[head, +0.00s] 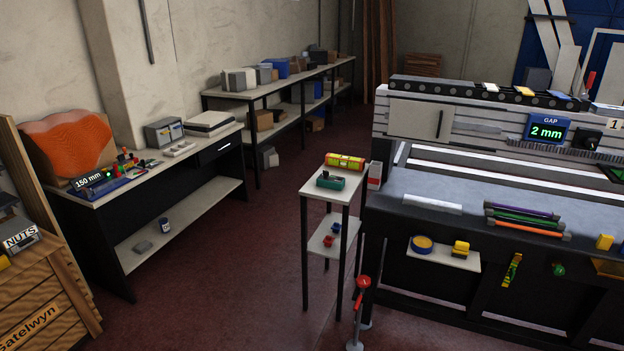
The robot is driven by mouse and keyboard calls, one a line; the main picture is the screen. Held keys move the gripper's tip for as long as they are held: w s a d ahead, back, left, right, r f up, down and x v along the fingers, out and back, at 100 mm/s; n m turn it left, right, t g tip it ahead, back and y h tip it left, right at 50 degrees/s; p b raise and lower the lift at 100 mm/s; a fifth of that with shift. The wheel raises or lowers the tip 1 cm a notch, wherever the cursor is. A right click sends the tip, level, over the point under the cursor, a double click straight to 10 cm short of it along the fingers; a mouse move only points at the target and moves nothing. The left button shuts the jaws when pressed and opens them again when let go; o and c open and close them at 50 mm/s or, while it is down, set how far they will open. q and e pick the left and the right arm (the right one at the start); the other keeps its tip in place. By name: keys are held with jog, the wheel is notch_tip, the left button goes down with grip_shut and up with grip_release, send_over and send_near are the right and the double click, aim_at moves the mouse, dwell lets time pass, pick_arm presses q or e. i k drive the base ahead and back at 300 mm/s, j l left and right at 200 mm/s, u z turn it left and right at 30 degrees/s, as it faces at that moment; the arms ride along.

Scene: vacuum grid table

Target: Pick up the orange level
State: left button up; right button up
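A level (345,161) with an orange-yellow body, red at the ends and a greenish middle, lies on the top of a small, tall stand (313,190) near the middle of the view. It lies flat along the back edge of the top. A green tool or block (330,181) with a dark part lies in front of it, apart from it. Neither of my grippers shows in the head view.
A large machine table (405,187) stands close to the stand's right, with purple, green and orange rods (527,230) on it. A red-topped post (362,284) stands before the stand. A workbench (200,153) is at left. Open floor (240,270) lies between.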

aim_at(337, 161)
jog(key=i+z, duration=0.15)
jog(key=i, duration=0.3)
jog(key=i+j+z, duration=0.15)
jog(key=i, duration=0.3)
